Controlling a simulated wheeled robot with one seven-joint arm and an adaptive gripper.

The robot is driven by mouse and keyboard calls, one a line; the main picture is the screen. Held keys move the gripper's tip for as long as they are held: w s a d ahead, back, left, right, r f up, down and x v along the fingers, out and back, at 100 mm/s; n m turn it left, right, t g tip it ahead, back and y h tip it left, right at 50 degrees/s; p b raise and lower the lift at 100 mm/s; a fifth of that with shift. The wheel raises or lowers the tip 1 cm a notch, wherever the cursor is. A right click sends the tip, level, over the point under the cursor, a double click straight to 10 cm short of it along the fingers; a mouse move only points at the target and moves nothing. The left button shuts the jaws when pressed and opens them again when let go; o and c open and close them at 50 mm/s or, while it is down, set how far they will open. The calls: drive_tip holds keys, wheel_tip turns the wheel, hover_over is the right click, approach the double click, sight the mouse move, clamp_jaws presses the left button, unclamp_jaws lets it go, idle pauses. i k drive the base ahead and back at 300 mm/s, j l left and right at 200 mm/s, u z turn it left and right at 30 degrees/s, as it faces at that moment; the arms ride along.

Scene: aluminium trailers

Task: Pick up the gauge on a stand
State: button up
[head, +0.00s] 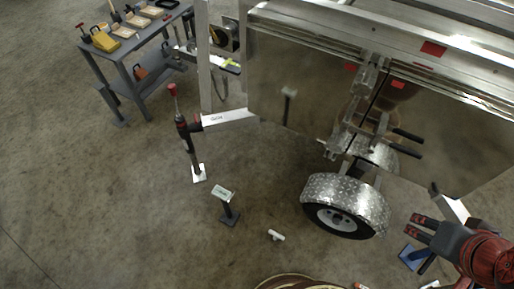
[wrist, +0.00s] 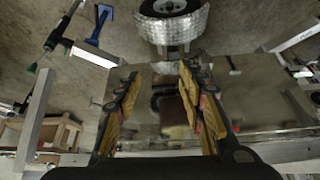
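A small stand with a dark square base, a short post and a tilted pale rectangular head (head: 223,193) stands on the concrete floor in the head view. It looks like the gauge on a stand, but its face is too small to read. My gripper (head: 418,228) is far to its right, near the trailer wheel. In the wrist view my gripper (wrist: 158,75) has its two yellowish fingers apart, with nothing held between them. I cannot make out the pale-headed stand in the wrist view.
A metal trailer (head: 300,90) with a wheel (head: 345,217) fills the upper right. A red-topped jack post (head: 188,135) stands left of it. A white piece (head: 276,235) lies on the floor. A blue stand (head: 410,257) is beside my gripper. A workbench (head: 130,50) is upper left.

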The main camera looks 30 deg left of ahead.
sight(229, 217)
drive_tip(key=u, duration=2.1)
